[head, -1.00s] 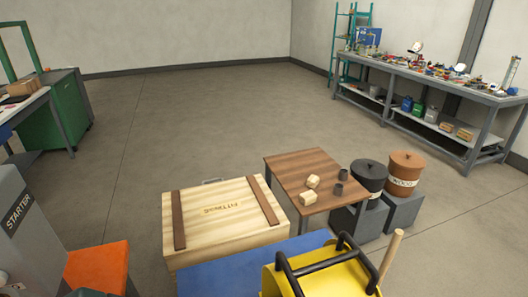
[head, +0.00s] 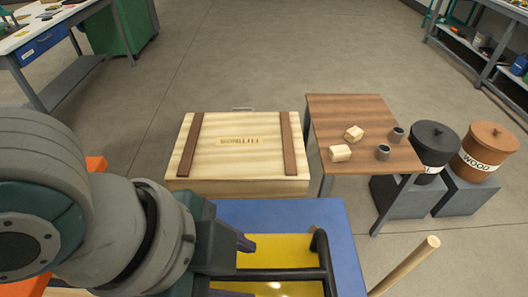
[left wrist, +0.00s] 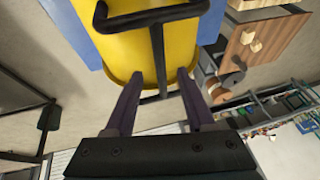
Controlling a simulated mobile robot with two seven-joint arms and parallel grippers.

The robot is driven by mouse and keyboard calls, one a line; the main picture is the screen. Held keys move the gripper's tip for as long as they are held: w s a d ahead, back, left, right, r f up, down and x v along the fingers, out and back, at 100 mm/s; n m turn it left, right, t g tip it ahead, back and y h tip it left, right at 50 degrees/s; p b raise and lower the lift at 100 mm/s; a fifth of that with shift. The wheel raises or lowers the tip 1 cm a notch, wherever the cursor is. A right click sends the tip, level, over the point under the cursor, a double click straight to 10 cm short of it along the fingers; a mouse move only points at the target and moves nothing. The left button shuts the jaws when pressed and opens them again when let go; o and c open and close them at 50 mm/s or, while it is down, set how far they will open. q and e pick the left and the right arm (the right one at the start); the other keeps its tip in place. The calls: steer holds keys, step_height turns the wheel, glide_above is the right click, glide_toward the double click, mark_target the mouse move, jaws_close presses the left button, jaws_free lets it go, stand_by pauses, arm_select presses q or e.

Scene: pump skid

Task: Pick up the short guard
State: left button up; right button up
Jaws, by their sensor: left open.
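The yellow guard (head: 280,246) with a black bar handle (head: 321,246) sits at the bottom of the head view, over a blue surface (head: 342,235). The left arm partly hides it. My left gripper (head: 245,268) is open at the guard's left part, with its purple fingers pointing right. In the left wrist view, the open fingers (left wrist: 160,78) stand on either side of one black handle bar (left wrist: 158,55), with the yellow guard (left wrist: 118,48) behind. I cannot tell whether the fingers touch the handle. My right gripper is not in view.
A wooden crate (head: 240,160) stands beyond the guard. A brown table (head: 345,112) with wooden blocks and grey cups is right of it, beside a black bin (head: 432,147) and an orange-brown bin (head: 484,155). A wooden stick (head: 405,265) rises right of the guard.

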mark_target(261, 274)
arm_select(q)
steer(key=shift+d+x, duration=0.1)
steer(key=shift+x, duration=1.3)
steer(key=shift+d+x, duration=0.15)
steer(key=shift+x, duration=1.2)
steer(key=shift+r, duration=0.15)
steer(key=shift+f, duration=0.3)
jaws_close()
steer(key=shift+d+r, duration=0.1)
